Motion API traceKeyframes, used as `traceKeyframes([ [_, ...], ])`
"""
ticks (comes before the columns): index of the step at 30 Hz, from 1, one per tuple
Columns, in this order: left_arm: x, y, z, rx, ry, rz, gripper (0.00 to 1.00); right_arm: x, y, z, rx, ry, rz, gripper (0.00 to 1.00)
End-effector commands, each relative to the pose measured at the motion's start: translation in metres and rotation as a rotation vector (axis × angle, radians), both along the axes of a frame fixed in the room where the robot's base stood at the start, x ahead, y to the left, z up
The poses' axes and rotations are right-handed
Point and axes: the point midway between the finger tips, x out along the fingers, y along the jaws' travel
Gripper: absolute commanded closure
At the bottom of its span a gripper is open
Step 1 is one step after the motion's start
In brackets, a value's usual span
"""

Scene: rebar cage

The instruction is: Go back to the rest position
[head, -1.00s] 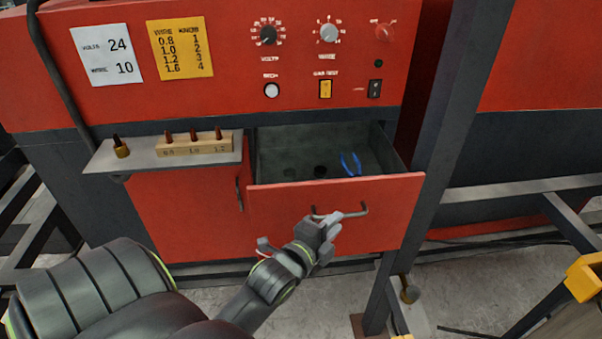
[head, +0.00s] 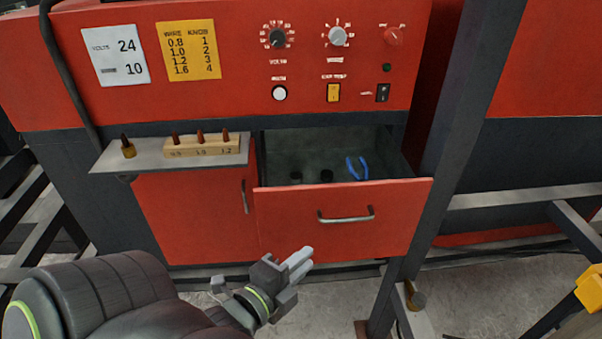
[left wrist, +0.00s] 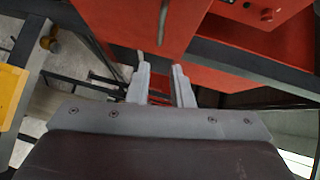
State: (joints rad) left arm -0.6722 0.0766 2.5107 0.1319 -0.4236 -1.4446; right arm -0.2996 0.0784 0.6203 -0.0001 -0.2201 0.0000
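My left gripper (head: 300,262) is below and in front of the open red drawer (head: 290,228), apart from its metal handle (head: 346,216). In the left wrist view its two grey fingers (left wrist: 161,84) stand apart with nothing between them. The drawer is pulled out of the red machine and holds a blue-handled tool (head: 357,168) and two small dark round things. My right gripper is not in view.
A grey shelf (head: 118,160) left of the drawer carries a brass piece (head: 128,148) and a wooden block (head: 176,151) with copper-coloured tips. A dark post (head: 440,150) stands right of the drawer. Something yellow (head: 590,288) is at the right edge.

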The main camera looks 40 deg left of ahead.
Motion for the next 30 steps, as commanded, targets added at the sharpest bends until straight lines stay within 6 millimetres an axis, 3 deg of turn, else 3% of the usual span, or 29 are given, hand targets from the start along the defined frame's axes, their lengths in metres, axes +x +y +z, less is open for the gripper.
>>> traceKeyframes([
  [14, 0.000, 0.000, -0.001, -0.001, 0.001, 0.000, 0.80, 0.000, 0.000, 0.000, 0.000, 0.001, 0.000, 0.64],
  [17, 0.002, 0.001, -0.011, -0.017, 0.016, 0.004, 0.80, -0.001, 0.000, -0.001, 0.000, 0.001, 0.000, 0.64],
  [20, 0.008, 0.004, -0.042, -0.070, 0.063, 0.019, 0.80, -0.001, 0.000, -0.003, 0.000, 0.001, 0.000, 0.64],
  [25, 0.015, 0.013, -0.135, -0.236, 0.204, 0.080, 0.80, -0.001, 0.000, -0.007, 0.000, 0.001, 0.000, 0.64],
  [30, 0.008, 0.021, -0.234, -0.410, 0.353, 0.175, 0.80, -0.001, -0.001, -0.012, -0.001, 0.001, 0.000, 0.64],
])
